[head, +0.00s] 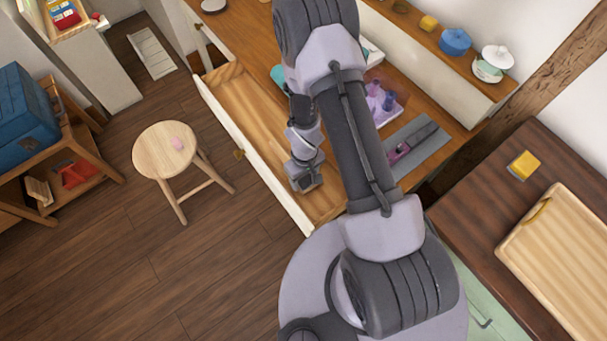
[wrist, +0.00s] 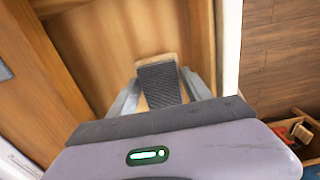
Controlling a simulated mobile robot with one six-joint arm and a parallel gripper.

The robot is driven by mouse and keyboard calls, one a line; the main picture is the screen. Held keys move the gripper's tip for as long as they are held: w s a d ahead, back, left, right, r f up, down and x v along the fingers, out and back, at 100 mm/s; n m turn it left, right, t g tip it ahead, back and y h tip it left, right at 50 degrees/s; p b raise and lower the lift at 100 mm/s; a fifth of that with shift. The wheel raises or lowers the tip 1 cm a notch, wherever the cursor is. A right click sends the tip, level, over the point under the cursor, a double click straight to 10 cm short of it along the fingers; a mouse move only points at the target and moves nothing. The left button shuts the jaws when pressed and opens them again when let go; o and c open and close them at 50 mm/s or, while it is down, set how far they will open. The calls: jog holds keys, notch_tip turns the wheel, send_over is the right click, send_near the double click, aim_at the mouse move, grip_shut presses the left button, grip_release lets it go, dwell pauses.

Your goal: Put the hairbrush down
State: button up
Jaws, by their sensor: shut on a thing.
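My gripper (head: 306,182) is down inside the open drawer (head: 243,110), near its front right end in the head view. In the wrist view my gripper (wrist: 161,80) is shut on the hairbrush (wrist: 158,88). What shows of the hairbrush between the fingers is a dark textured face with a light wooden edge. The drawer's pale wooden floor (wrist: 115,50) lies beneath it, and I cannot tell whether the hairbrush touches it. In the head view the hairbrush is hidden by my gripper and arm.
The drawer's white front (head: 262,157) stands close beside my gripper. A round stool (head: 160,152) with a pink item stands left of it. The desk top behind carries a purple tray (head: 384,105) and a grey tray (head: 424,152). The drawer's far part is empty.

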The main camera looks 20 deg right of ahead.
notch_tip(320, 180, down, 4)
jog(key=b, duration=0.3)
jog(key=shift+f, duration=0.15)
jog(key=shift+r, duration=0.25)
jog(key=shift+c, duration=0.9)
jog(key=shift+f, duration=0.25)
jog(key=o, duration=1.7)
jog(key=shift+r, duration=0.1)
